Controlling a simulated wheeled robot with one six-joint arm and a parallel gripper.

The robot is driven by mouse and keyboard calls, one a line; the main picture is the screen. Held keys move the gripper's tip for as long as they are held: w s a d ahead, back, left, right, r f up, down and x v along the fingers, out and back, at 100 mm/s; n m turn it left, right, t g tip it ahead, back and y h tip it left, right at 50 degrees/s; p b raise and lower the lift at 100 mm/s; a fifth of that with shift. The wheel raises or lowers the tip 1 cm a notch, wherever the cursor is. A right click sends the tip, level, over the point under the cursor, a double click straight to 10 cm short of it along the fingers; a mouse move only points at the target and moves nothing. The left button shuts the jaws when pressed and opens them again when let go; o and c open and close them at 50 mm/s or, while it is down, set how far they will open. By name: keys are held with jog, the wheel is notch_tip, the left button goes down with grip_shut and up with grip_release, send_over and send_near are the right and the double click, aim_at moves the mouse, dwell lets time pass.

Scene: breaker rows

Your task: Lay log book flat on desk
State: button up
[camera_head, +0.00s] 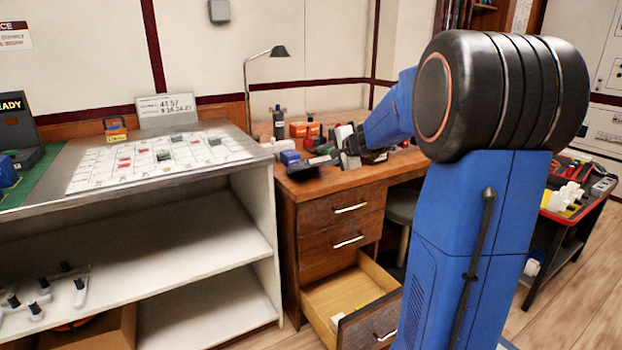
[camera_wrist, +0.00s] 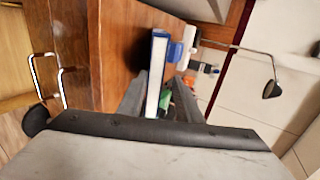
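The log book (camera_wrist: 157,72) is a thin block with white pages and a blue edge, seen edge-on in the wrist view. It sits between the two fingers of my gripper (camera_wrist: 156,95), which look closed on its two faces. In the head view my gripper (camera_head: 345,157) is over the left part of the wooden desk (camera_head: 312,187). The book looks roughly level there, close above the desk top, with a dark shadow under it. I cannot tell whether it touches the desk. My arm hides part of the desk.
A blue box (camera_head: 289,157) sits at the desk's left edge. Bottles and an orange item (camera_head: 304,129) stand behind, near a desk lamp (camera_head: 279,52). A lower drawer (camera_head: 345,290) is pulled open. A workbench (camera_head: 180,172) with a chart stands at left, and a red-edged cart (camera_head: 577,195) at right.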

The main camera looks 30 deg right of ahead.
jog(key=shift+v, duration=1.2)
notch_tip(320, 180, up, 7)
jog(key=s, duration=0.2)
jog(key=shift+s+r, duration=0.2)
jog(key=shift+s, duration=0.15)
